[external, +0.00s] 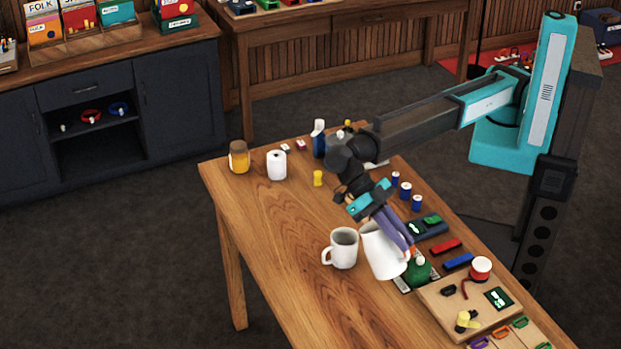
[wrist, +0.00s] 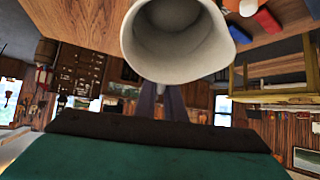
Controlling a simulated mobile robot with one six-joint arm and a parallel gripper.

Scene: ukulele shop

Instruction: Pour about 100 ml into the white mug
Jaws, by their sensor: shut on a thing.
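The white mug (external: 343,250) stands upright on the wooden table in the external view, its handle to the left. My gripper (external: 398,240) is shut on a larger white jug (external: 380,254), just right of the mug. The jug is tilted, and I cannot tell whether it touches the mug or the table. In the wrist view a white vessel, apparently the jug (wrist: 178,62), shows its round opening, with my gripper's fingers (wrist: 162,100) partly hidden behind it. Its inside looks pale; no liquid or stream is visible. The mug's contents cannot be made out.
A green object (external: 420,270) stands close right of the jug, beside a wooden tray (external: 440,312). Blue small cans (external: 405,190) line the right edge. A paper roll (external: 276,165) and an amber jar (external: 239,157) stand at the far left end. The table left of the mug is clear.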

